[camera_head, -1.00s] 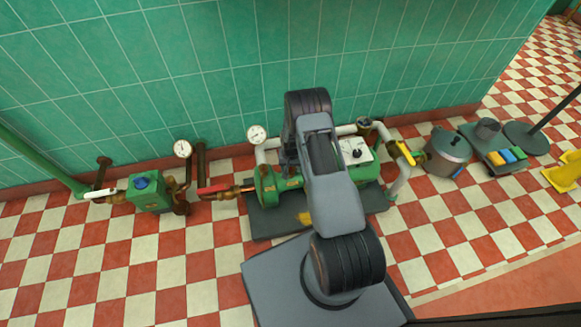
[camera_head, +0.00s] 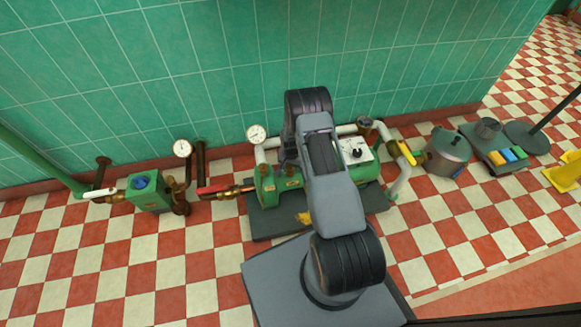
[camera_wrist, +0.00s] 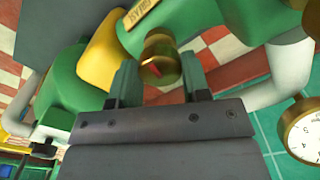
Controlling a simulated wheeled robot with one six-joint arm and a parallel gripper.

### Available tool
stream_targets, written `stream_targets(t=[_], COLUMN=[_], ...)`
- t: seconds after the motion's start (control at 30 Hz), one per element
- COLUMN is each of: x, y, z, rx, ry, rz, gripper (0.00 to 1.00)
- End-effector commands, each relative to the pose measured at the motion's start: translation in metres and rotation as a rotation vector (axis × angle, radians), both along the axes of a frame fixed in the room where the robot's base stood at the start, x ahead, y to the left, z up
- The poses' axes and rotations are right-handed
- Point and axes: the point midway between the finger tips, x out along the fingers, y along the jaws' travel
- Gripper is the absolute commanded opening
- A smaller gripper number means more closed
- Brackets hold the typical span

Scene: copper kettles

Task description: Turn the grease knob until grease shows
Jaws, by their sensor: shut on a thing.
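The brass grease knob (camera_wrist: 160,55) shows in the wrist view, round, with a red mark on its near face. A yellow label (camera_wrist: 141,14) reading GREASE is on the green housing beside it. My gripper (camera_wrist: 159,70) has one finger on each side of the knob and is shut on it. The green pump (camera_head: 268,188) stands on a dark base plate (camera_head: 262,224) against the wall in the head view. My arm covers the pump's middle there, so the knob and fingertips are hidden.
A pressure gauge (camera_wrist: 303,131) and a pale pipe (camera_wrist: 285,85) are close to my gripper in the wrist view. A red-handled valve (camera_head: 213,190) is left of the pump, a yellow-handled valve (camera_head: 406,153) right.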

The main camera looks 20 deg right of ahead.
Motion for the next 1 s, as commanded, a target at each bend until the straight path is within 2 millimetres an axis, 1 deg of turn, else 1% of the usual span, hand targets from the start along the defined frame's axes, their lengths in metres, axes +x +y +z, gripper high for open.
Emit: stream_targets(t=[1.0], x=[0.0007], y=[0.0002], z=[0.0], rx=[0.001], ry=[-0.001], rz=[-0.966], gripper=[0.19])
